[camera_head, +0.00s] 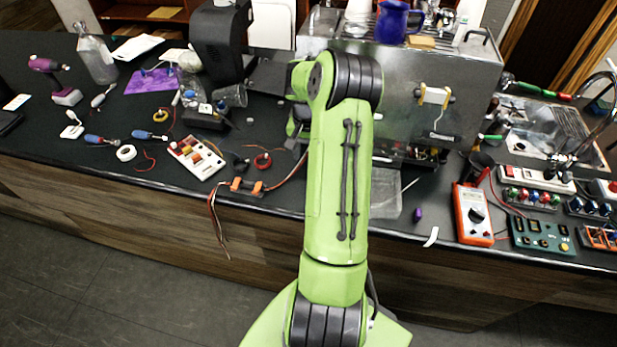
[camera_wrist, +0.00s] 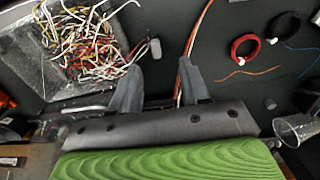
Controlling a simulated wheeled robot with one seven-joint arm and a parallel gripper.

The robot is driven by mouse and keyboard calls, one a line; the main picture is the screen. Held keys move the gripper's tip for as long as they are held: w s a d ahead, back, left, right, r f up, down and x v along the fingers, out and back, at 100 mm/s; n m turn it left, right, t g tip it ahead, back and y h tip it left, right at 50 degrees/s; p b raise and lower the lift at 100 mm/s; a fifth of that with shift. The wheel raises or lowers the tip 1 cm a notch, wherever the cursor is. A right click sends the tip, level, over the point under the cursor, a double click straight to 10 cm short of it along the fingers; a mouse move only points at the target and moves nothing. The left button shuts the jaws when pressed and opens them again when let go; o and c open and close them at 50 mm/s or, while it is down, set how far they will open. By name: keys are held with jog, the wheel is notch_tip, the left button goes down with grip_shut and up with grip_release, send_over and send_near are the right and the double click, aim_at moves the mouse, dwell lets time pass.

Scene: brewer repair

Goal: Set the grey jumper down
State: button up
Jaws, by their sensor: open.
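My gripper (camera_wrist: 160,66) shows in the wrist view with its two grey fingers apart and nothing seen between the tips. A small, rounded light-grey piece (camera_wrist: 155,48) lies just beyond the fingertips, between them in the picture and beside the wire tray. It looks like the grey jumper and seems to rest on the dark counter, apart from both fingers. In the head view my green arm hides the gripper and this piece.
A clear tray (camera_wrist: 52,82) heaped with coloured wires lies left of the fingers. Orange-red wires (camera_wrist: 203,22) run close by the right finger. A red wire coil (camera_wrist: 245,47) and a clear cup (camera_wrist: 298,129) lie right. The steel machine (camera_head: 465,85) stands behind my arm.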

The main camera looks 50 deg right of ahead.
jog(key=f, duration=0.3)
jog(key=d+f, duration=0.1)
jog(key=f, duration=0.6)
jog(key=shift+s+d+f+p, duration=0.15)
jog(key=shift+s+d+p, duration=0.05)
jog(key=shift+p, duration=0.2)
jog(key=shift+a, duration=0.15)
jog(key=c, duration=0.3)
grip_shut()
